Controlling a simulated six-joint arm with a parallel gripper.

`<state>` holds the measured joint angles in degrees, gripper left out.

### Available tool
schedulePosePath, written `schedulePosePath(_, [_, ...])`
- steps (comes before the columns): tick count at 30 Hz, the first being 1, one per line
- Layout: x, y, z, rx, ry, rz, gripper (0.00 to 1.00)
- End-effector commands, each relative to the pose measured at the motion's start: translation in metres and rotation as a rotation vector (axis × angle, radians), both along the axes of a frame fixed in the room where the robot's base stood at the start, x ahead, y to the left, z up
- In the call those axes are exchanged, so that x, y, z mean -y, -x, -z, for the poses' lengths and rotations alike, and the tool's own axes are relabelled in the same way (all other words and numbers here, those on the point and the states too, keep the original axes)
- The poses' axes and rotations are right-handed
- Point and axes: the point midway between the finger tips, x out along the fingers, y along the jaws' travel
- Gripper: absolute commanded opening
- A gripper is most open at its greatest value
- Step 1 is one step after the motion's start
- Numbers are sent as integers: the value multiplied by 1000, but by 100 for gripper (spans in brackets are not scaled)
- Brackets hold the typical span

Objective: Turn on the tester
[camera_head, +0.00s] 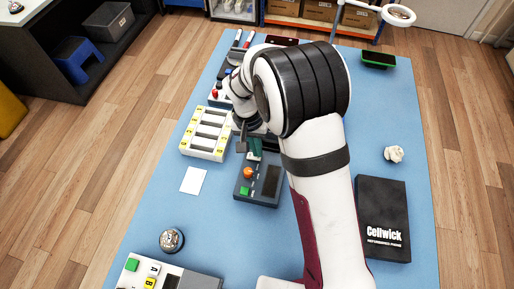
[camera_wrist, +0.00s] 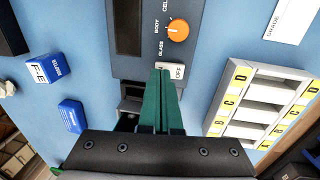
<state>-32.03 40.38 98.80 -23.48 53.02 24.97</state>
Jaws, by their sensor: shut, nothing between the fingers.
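The tester is a dark grey box (camera_head: 264,196) on the blue mat, with an orange knob (camera_head: 249,173), a green button (camera_head: 246,191) and a dark screen. In the wrist view its orange knob (camera_wrist: 177,30) sits beside the labels GLASS, BODY and CEL, the last cut off. Below the knob is a white switch (camera_wrist: 175,72) reading OFF. My gripper (camera_wrist: 161,72) is shut and empty, its green fingertips at the left part of this switch and partly covering it. I cannot tell whether they touch. In the head view my gripper (camera_head: 254,150) is at the tester's far edge.
A white rack with yellow letter labels (camera_head: 187,147) stands left of the tester, near my fingers. A white card (camera_head: 194,180), a bell (camera_head: 171,240) and a black Cellwick box (camera_head: 383,215) lie around. Blue blocks (camera_wrist: 45,68) show in the wrist view.

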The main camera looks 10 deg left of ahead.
Motion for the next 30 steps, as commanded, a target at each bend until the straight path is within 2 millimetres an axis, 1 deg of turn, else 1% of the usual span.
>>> schedulePosePath(3, [1, 0, 5, 0, 0, 1, 0])
schedulePosePath(11, [1, 0, 5, 0, 0, 0, 0])
schedulePosePath(15, [4, 0, 11, -1, 1, 0, 0])
schedulePosePath(22, [4, 0, 12, -1, 2, -2, 0])
schedulePosePath(26, [0, 0, 12, -1, 2, -3, 0])
schedulePosePath(30, [-8, 1, 11, -2, 0, -4, 0])
